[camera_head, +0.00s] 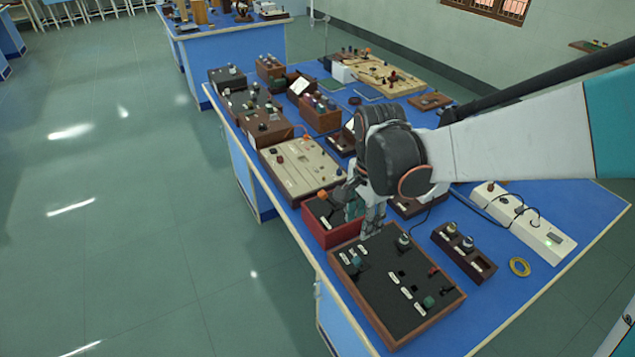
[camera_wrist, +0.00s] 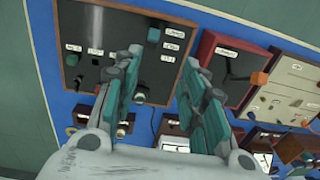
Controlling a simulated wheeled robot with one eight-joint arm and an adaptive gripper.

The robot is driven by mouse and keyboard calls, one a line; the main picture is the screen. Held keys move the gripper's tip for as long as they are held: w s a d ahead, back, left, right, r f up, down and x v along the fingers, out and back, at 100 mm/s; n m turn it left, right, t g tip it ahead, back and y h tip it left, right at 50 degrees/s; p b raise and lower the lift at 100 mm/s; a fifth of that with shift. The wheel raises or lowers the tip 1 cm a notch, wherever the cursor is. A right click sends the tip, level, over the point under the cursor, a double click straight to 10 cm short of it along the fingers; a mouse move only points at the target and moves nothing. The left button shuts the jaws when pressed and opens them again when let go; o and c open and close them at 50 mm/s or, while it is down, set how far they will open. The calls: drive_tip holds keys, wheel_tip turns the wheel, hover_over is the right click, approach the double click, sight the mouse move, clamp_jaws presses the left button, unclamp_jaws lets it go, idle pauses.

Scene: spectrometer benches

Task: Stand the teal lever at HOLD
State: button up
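A wood-framed dark panel (camera_head: 383,262) lies on the bench and also fills the upper left of the wrist view (camera_wrist: 110,22). A teal lever or knob (camera_head: 357,262) stands near its left end, beside small white labels. It appears in the wrist view (camera_wrist: 153,35), beyond my fingertips. The label words are too small to read, so I cannot tell its setting. A second teal part (camera_head: 429,302) is at the panel's other end. My gripper (camera_head: 358,212) is open and empty above the panel edge and the red box; its fingers are apart in the wrist view (camera_wrist: 162,62).
A red box (camera_head: 318,232) with a dark top adjoins the panel. A beige board (camera_head: 302,170) lies beyond it. A brown holder with knobs (camera_head: 464,250), a yellow ring (camera_head: 519,267) and a white power strip (camera_head: 535,232) are to the right. The floor at left is clear.

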sight(358, 259)
drive_tip(key=f+b, duration=0.1)
drive_tip(key=f, duration=0.3)
drive_tip(key=f+b, duration=0.2)
drive_tip(key=f, duration=0.3)
drive_tip(key=s+f+b, duration=0.1)
drive_tip(key=f, duration=0.4)
drive_tip(key=shift+b, duration=0.3)
clamp_jaws()
